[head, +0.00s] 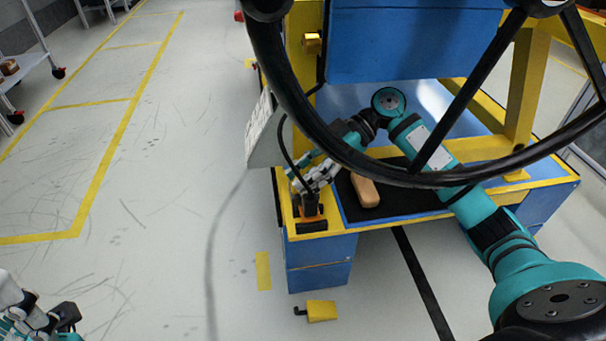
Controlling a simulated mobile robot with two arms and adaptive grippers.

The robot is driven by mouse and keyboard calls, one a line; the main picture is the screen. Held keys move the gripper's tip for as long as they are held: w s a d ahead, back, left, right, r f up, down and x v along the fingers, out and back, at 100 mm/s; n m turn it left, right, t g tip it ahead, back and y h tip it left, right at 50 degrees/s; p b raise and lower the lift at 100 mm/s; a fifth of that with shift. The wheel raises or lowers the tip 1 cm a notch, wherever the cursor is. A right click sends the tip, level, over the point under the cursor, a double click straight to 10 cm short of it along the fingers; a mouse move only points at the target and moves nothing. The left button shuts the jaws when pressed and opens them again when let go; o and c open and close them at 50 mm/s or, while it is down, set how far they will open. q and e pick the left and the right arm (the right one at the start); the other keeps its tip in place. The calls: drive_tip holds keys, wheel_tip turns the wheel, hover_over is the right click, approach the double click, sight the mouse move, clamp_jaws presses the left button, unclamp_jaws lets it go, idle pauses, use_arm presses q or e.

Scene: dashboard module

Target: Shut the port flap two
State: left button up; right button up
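A small black and orange fitting (312,222) sits on the yellow front-left corner of the dashboard module (320,250). It may be a port with its flap, but I cannot tell which flap is number two or how far it stands open. My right gripper (311,196) is right at this fitting, with its fingertips over it. Whether they touch it, and whether they are open, is too small to tell. My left gripper (62,320) is at the bottom left, over the floor and far from the module. Its finger opening is not clear.
A black steering wheel (345,158) crosses the view in front of my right arm. A tan block (365,190) lies on a black mat beside the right gripper. A pale panel (262,135) stands at the module's left side. A yellow pedal-like piece (322,311) is low in front. Floor at left is clear.

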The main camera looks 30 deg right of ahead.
drive_tip(key=shift+v, duration=3.75)
